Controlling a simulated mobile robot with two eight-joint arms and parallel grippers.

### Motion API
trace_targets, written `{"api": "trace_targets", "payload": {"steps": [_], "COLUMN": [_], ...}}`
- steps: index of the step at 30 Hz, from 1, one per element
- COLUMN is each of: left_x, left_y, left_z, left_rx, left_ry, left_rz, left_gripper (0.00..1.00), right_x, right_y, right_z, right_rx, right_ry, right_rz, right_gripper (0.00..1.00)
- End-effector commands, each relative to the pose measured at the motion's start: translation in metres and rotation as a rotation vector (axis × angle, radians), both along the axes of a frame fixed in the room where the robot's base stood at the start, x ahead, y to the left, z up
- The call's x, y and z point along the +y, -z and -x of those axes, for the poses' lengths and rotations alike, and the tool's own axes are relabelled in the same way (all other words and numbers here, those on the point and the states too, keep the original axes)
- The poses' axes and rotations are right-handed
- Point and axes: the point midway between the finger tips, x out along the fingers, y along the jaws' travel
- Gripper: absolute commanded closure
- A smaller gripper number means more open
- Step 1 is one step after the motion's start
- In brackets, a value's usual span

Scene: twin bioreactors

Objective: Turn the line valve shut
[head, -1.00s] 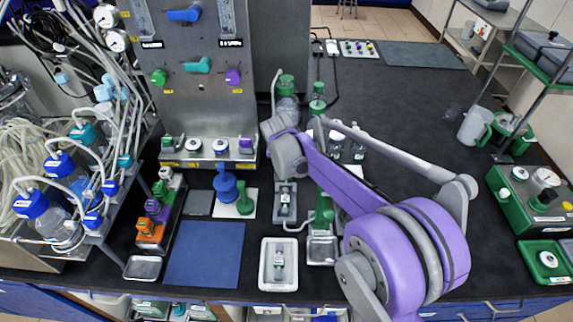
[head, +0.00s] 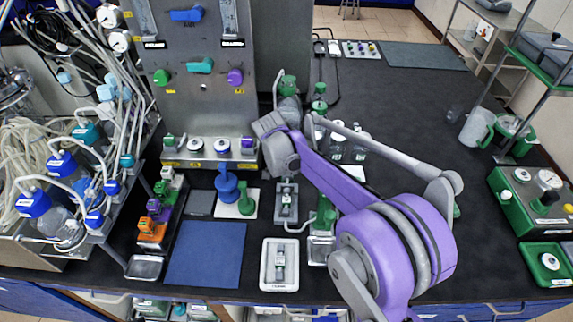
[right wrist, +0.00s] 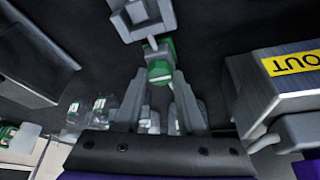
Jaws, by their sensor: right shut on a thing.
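In the right wrist view the fingers of my right gripper (right wrist: 160,84) are closed around a green valve knob (right wrist: 158,68). A grey square fitting (right wrist: 142,14) sits just beyond it. My wrist hides most of the grip there, so I cannot read the knob's angle. My left gripper is not in view.
The steel panel (head: 200,110) with coloured handles stands left of my right wrist. A grey box with an OUT label (right wrist: 285,75) is close on the right in the wrist view. Clear bottles (right wrist: 88,112) stand nearby. The black bench top (head: 410,120) is largely clear to the right.

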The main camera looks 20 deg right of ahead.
Motion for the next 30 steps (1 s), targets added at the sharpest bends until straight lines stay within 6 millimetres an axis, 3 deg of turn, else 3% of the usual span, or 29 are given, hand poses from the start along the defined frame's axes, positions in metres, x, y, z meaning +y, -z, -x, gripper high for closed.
{"api": "trace_targets", "payload": {"steps": [1,6,17,30], "left_x": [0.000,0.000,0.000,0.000], "left_y": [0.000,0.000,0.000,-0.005], "left_z": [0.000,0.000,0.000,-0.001], "left_rx": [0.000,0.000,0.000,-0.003], "left_ry": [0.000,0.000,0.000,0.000], "left_rz": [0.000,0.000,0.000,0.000], "left_gripper": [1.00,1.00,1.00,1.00], "right_x": [0.000,0.000,0.002,0.026], "right_y": [0.000,0.000,-0.006,-0.080], "right_z": [0.000,0.000,0.002,0.022], "right_rx": [0.000,0.000,0.000,0.000], "right_ry": [0.002,0.001,-0.001,-0.001], "right_rz": [-0.001,-0.001,0.000,-0.001], "right_gripper": [0.57,0.31,0.31,0.31]}}
